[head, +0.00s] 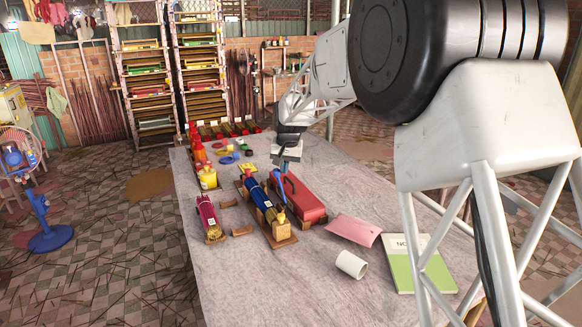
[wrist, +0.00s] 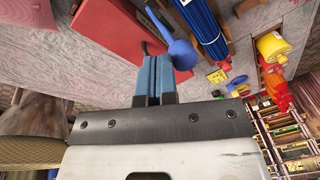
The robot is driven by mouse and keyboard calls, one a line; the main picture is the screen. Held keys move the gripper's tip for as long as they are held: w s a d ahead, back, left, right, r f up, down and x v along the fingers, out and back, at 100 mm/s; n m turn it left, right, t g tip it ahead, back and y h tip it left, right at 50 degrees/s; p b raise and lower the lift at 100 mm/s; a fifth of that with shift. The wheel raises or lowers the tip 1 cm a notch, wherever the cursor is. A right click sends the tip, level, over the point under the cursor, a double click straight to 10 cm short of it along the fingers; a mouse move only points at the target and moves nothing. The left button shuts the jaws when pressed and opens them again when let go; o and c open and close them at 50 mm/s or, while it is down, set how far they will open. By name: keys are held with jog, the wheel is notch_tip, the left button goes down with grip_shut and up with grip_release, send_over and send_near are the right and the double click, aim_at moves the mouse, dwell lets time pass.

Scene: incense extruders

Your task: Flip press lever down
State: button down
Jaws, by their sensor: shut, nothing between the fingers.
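A red box-shaped unit (head: 302,201) stands on the table, with a blue lever (head: 279,186) at its left side. In the wrist view the red unit (wrist: 113,35) fills the upper left. The lever's rounded blue end (wrist: 181,54) lies just right of my fingertips; I cannot tell whether they touch. My gripper (wrist: 155,58) is shut and empty, its blue fingers together. In the head view my gripper (head: 286,164) hangs above the back of the red unit. A small dark handle on the unit is partly hidden by the fingers.
A blue cylinder with a brass end (head: 262,203) lies on a wooden base left of the red unit. A dark red cylinder (head: 207,217) lies farther left. A white cup (head: 351,264), a pink sheet (head: 354,230) and a green-white notebook (head: 420,264) lie in front and right.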

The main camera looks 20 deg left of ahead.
jog(key=shift+s+a+f+n+t+h, duration=0.25)
jog(key=shift+s+a+f+t+h, duration=1.4)
jog(key=shift+f, duration=0.45)
jog(key=shift+s+a+f+n+t+h, duration=0.2)
jog(key=shift+s+a+f+t+h, duration=1.3)
jog(key=shift+s+a+f+t, duration=0.45)
jog(key=shift+s+a+f+n+t+h, duration=0.25)
jog(key=shift+s+a+f+t+h, duration=1.4)
jog(key=shift+f, duration=0.55)
jog(key=shift+d+f, duration=0.15)
jog(key=shift+f, duration=0.05)
jog(key=shift+r, duration=0.1)
jog(key=s+a+r, duration=0.4)
jog(key=s+r, duration=0.3)
jog(key=s, duration=0.2)
jog(key=shift+a, duration=0.15)
